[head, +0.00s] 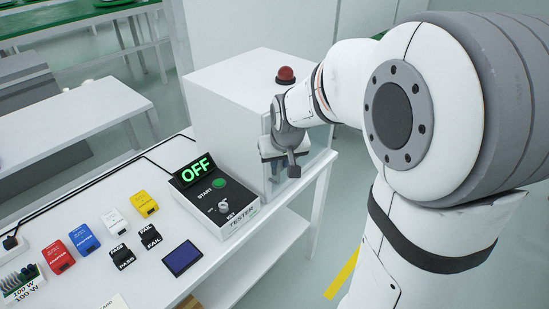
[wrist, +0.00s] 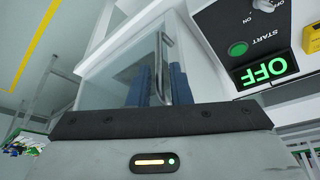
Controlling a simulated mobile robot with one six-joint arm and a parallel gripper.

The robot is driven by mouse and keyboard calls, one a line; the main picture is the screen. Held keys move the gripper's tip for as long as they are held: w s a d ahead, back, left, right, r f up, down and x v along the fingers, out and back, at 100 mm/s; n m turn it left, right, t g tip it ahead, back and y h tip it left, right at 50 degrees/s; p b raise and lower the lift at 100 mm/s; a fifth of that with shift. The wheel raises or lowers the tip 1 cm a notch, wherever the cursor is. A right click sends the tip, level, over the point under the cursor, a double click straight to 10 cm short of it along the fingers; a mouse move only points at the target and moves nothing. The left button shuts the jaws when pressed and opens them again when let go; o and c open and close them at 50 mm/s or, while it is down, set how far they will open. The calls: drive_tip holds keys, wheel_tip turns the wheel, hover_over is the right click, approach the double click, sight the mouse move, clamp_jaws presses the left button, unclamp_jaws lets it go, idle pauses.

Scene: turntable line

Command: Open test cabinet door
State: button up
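The test cabinet (head: 225,95) is a white box with a red lamp (head: 285,75) on top, at the back of the table. Its clear door (head: 317,150) looks closed. In the wrist view the glass door (wrist: 115,70) carries a slim metal handle (wrist: 165,50). My gripper (head: 290,168) is at the door's front. In the wrist view its two blue-grey fingers (wrist: 160,85) stand apart, with the handle's near end showing between them. I cannot tell whether they touch it.
The tester panel (head: 215,200), reading OFF with a green START button and knob, sits beside the cabinet. Coloured adapters (head: 85,238), PASS and FAIL blocks (head: 122,257) and a dark blue plate (head: 182,257) lie on the white table (head: 150,285). Open floor is right of the table.

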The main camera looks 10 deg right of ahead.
sight(279, 166)
drive_tip(key=shift+x, duration=2.3)
drive_tip(key=shift+c, duration=0.2)
clamp_jaws()
